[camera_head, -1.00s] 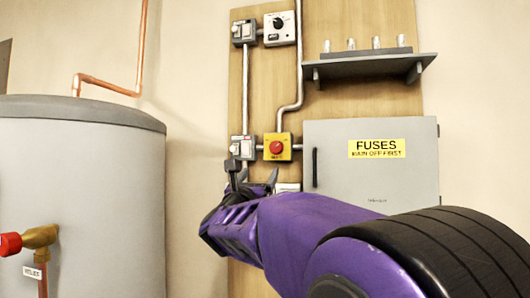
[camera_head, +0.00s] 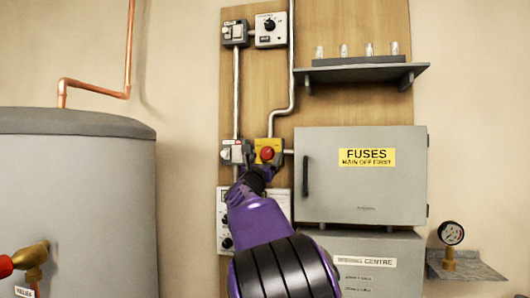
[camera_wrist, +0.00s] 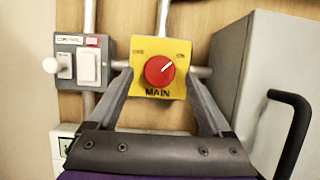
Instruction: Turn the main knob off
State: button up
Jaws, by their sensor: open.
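The main knob is a round red knob (camera_wrist: 159,71) on a yellow plate marked MAIN (camera_wrist: 146,91), seen in the wrist view. Its white pointer line aims up and to the right, toward the label at the plate's upper right. In the head view the red knob (camera_head: 267,153) sits on the board left of the fuse box. My gripper (camera_wrist: 160,90) is open in the wrist view, with one finger on each side of the yellow plate. The knob lies between the fingers and nothing is gripped. In the head view my gripper (camera_head: 262,170) is just below the knob, partly hidden.
A grey CONTROL switch box (camera_wrist: 82,62) is close left of the plate. The grey fuse box (camera_head: 361,190), with a black handle (camera_wrist: 289,130), stands out close on the right. Conduit (camera_head: 236,95) runs up the board. A tank (camera_head: 75,205) is at far left.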

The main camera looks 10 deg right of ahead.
jog(key=shift+w+d+r, duration=0.1)
jog(key=shift+w+r, duration=0.05)
jog(key=shift+w, duration=0.2)
grip_shut()
dwell(0.3)
